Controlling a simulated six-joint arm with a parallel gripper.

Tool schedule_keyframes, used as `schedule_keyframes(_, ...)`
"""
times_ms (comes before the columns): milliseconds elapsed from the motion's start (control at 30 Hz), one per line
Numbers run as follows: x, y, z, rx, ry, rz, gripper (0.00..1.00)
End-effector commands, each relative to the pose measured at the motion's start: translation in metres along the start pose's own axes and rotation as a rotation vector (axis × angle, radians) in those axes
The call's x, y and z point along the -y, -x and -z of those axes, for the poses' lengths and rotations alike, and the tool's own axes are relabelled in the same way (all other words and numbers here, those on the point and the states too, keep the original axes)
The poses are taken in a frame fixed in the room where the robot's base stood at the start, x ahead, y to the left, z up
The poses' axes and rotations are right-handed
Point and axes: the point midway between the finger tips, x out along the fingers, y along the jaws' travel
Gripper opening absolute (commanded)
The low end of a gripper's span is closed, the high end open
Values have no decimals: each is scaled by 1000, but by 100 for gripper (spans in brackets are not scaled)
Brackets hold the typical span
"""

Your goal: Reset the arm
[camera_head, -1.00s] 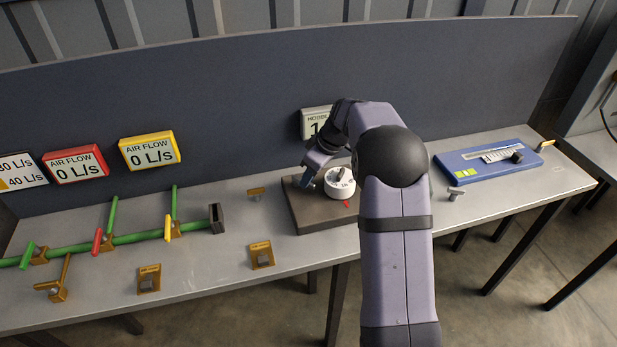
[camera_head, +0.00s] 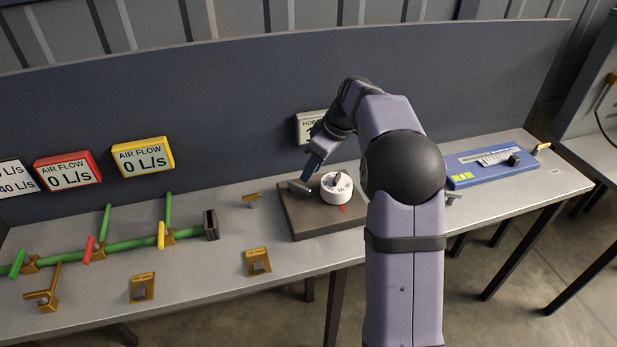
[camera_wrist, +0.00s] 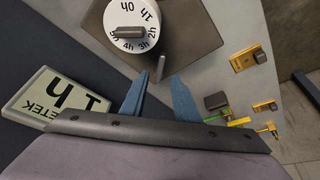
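My gripper (camera_head: 311,170) is above the left part of the dark base plate that carries the white dial. In the wrist view my gripper (camera_wrist: 158,97) shows two blue fingers spread apart with nothing between them. The white dial (camera_head: 327,193) with hour marks and a raised knob bar sits on the brown plate (camera_head: 312,225). The dial also shows at the top of the wrist view (camera_wrist: 126,14), apart from the fingers. A small grey peg (camera_wrist: 161,68) stands on the plate beyond the fingertips. My forearm covers part of the bench behind it.
A display sign (camera_head: 309,127) stands behind the dial, close to my wrist. Green pipes with coloured valve handles (camera_head: 125,243) lie to the left. Small brass fixtures (camera_head: 257,262) dot the bench. A blue slider panel (camera_head: 492,162) lies to the right.

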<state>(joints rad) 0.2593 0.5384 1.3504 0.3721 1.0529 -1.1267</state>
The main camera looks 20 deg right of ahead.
Motion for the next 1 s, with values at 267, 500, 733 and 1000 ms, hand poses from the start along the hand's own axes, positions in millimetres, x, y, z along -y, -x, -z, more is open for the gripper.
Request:
schedule_keyframes(267,0,8,0,1,0,1,28)
schedule_keyframes(500,0,8,0,0,0,0,28)
schedule_keyframes(733,11,8,-5,18,-32,3,28)
schedule_keyframes(1000,76,5,-43,128,-228,2,28)
